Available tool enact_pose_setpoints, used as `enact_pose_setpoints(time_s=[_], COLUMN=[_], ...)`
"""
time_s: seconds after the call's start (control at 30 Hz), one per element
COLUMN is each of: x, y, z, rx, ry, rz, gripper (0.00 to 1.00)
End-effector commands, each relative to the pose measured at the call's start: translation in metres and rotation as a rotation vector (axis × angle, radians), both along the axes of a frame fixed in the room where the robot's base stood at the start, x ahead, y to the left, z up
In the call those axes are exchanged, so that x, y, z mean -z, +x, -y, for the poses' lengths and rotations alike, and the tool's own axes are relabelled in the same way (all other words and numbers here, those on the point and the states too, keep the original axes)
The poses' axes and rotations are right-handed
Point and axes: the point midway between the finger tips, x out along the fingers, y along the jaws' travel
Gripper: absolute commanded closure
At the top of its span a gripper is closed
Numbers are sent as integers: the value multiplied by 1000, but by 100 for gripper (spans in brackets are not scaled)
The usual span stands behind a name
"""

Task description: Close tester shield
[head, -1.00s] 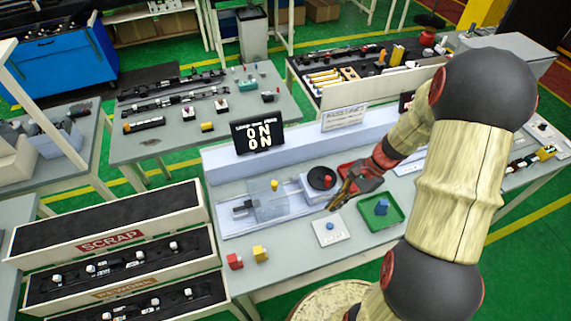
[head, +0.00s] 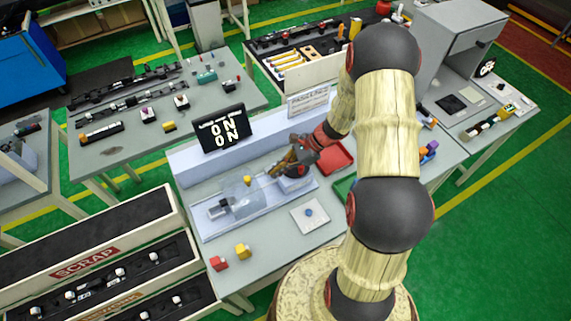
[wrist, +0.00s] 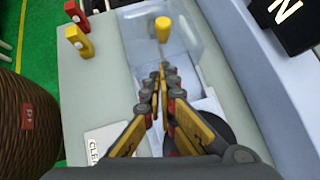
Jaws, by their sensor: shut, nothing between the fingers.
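The tester shield (head: 238,198) is a clear box with a yellow knob (head: 247,180) on top. It stands on the pale blue tester base on the bench. In the wrist view the clear shield (wrist: 188,48) and its yellow knob (wrist: 163,28) are straight ahead of the fingers. My gripper (head: 276,172) is shut and empty, just right of the shield. In the wrist view my gripper (wrist: 160,72) points at the shield; I cannot tell whether it touches. The black round seat (wrist: 215,128) is below and right of the fingers, partly hidden by them.
A black display (head: 221,129) reading ON stands behind the tester. A red tray (head: 335,157) is right of the gripper. A white plate with a blue button (head: 309,212) is in front. Red (head: 218,263) and yellow (head: 243,251) blocks stand at the front left.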

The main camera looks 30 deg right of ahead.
Motion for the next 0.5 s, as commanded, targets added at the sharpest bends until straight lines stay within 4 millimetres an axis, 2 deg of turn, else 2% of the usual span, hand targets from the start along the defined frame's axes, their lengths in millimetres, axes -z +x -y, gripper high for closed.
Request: enact_pose_setpoints(time_s=[0.1,0.3,0.5], x=[16,15,16], y=[3,11,14], z=[-17,-43,-53], rx=[-4,-3,-1], ry=[2,-1,-2], rz=[-3,0,0], gripper=[100,100,100])
